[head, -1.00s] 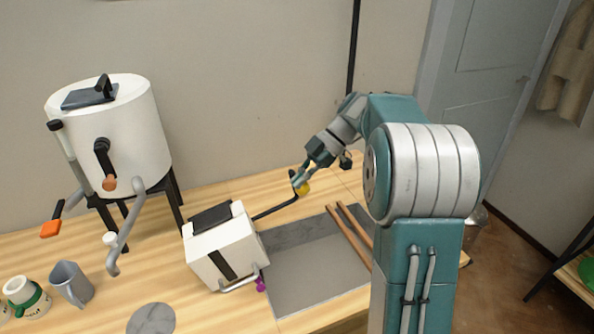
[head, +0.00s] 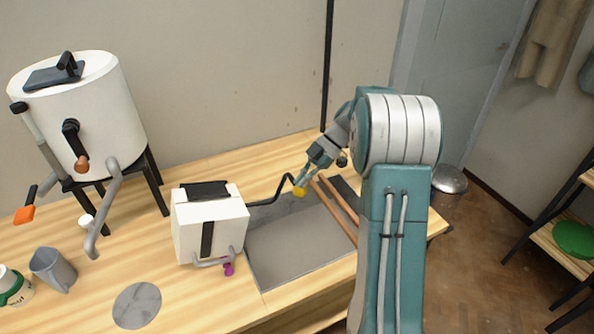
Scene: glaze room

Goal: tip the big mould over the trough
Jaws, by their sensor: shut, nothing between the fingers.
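The big mould (head: 188,229) is a white block with a black strap down its front and a black piece on top. It stands at the left edge of the grey trough (head: 290,262). A grey pipe and a purple piece (head: 229,268) show low on the mould's front. The far side of the mould is hidden.
Two wooden bars (head: 335,212) lie across the trough's right part. A white tank (head: 103,112) on black legs stands at the left. A grey jug (head: 52,270), a green-and-white cup (head: 12,286) and a round grey disc (head: 137,305) are at the front left.

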